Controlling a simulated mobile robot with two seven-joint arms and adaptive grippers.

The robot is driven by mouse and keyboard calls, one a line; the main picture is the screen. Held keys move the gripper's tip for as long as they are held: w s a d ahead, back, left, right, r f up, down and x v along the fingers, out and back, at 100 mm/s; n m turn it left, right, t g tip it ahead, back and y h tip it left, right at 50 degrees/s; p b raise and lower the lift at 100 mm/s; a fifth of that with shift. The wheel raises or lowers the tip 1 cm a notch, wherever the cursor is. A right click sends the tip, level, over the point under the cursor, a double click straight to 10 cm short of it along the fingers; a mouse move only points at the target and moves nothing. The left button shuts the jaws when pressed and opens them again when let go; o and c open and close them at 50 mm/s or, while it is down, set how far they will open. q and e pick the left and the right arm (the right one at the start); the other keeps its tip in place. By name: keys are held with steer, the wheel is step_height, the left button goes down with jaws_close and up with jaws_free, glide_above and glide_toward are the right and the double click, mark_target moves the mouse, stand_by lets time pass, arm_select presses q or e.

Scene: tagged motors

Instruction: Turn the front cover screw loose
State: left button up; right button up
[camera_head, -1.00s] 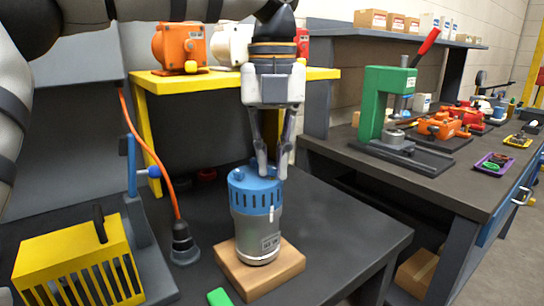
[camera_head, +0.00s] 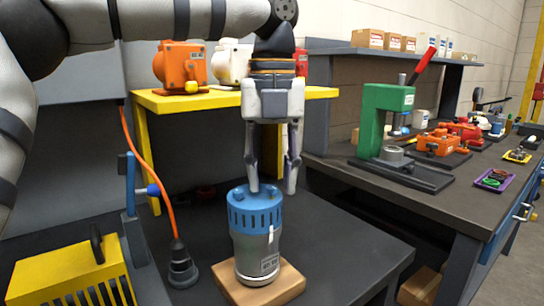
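The motor (camera_head: 256,258) stands upright on a wooden block (camera_head: 225,283), with a grey body and a blue slotted cover (camera_head: 253,212) on top. Small raised parts show on the cover's top face; the front cover screw is too small to make out surely. My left gripper (camera_head: 272,188) points down over the cover with its fingers spread and nothing between them. One fingertip is in front of the cover's back rim, the other to the right of it; I cannot tell whether they touch it. My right gripper is not in view.
A yellow slotted box (camera_head: 70,270) and a black socket with an orange cable (camera_head: 182,268) are at left. A yellow shelf (camera_head: 230,97) with orange and white motors stands behind. A green press (camera_head: 385,125) is on the right bench. The dark table right of the motor is clear.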

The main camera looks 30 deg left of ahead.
mark_target(273, 186)
arm_select(q)
step_height(273, 186, up, 11)
stand_by(0.5)
